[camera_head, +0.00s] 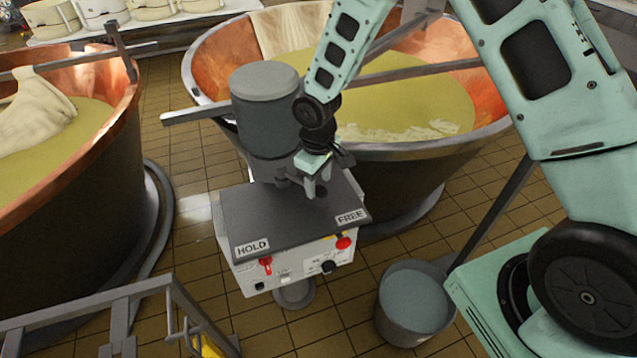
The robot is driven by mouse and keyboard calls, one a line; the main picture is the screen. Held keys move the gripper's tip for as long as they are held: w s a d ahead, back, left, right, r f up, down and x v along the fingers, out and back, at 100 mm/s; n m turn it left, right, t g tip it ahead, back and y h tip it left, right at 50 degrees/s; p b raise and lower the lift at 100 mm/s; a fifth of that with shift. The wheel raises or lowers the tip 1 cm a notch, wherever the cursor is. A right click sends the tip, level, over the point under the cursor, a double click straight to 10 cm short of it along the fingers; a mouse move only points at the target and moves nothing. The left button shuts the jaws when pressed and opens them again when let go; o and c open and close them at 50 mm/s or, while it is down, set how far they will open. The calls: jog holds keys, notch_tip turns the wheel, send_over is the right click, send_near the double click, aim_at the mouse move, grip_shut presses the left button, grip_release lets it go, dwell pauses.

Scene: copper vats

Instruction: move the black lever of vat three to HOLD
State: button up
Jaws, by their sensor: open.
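A control box (290,258) stands in front of a copper vat (470,140) of yellow-green liquid. Its dark top (262,215) carries a HOLD label (252,247) at the front left and a FREE label (351,217) at the front right. My gripper (317,188) points down over the right half of this top, behind the labels and nearer FREE. Its jaws are open. I cannot make out the black lever apart from the dark gripper parts; it may be hidden there. No vat number is readable.
A grey motor housing (266,105) stands behind the box. The front panel has red knobs (343,243) and a black knob (328,267). A grey bucket (412,300) stands right, a metal railing (130,310) front left, another copper vat (80,190) left.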

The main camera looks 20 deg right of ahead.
jog(key=shift+f, duration=1.2)
grip_shut()
